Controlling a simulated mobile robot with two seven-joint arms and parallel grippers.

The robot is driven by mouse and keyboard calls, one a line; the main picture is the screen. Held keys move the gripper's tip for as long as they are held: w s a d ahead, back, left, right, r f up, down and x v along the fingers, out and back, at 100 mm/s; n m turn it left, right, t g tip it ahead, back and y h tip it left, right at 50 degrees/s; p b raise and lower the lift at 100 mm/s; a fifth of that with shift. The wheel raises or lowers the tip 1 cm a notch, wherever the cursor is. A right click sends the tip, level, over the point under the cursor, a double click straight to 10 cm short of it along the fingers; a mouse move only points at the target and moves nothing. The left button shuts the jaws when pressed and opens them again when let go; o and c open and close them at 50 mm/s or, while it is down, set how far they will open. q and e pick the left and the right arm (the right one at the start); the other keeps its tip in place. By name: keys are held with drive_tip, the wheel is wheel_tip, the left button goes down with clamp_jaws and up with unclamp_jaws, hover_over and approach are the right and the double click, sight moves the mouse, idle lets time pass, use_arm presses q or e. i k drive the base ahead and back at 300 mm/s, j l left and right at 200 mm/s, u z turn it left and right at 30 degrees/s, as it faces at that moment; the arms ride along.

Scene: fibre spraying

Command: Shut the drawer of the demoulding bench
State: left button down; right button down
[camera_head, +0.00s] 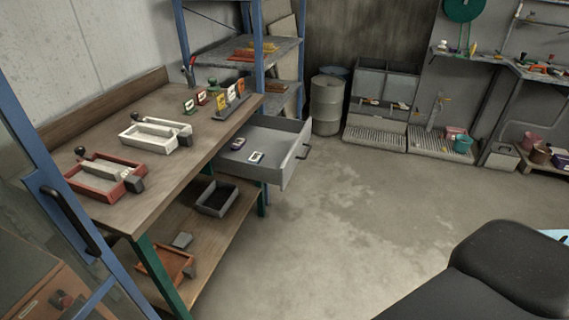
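The demoulding bench (150,207) is a wooden-topped table at the left, with green legs. Its grey drawer (287,168) is pulled out at the far end, pointing right. Neither of my grippers shows in this view.
On the bench top are a white mould (140,143), a red mould (88,186) and a rack of cards (231,107). A lower shelf holds a dark tray (216,198). A blue-framed door with a handle (70,220) stands at near left. The floor (345,220) right of the drawer is clear.

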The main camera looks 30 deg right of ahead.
sight(283, 141)
drive_tip(key=i+l, duration=0.35)
drive_tip(key=i+l+u, duration=0.1)
drive_tip(key=i+l, duration=0.2)
drive_tip(key=l, duration=0.2)
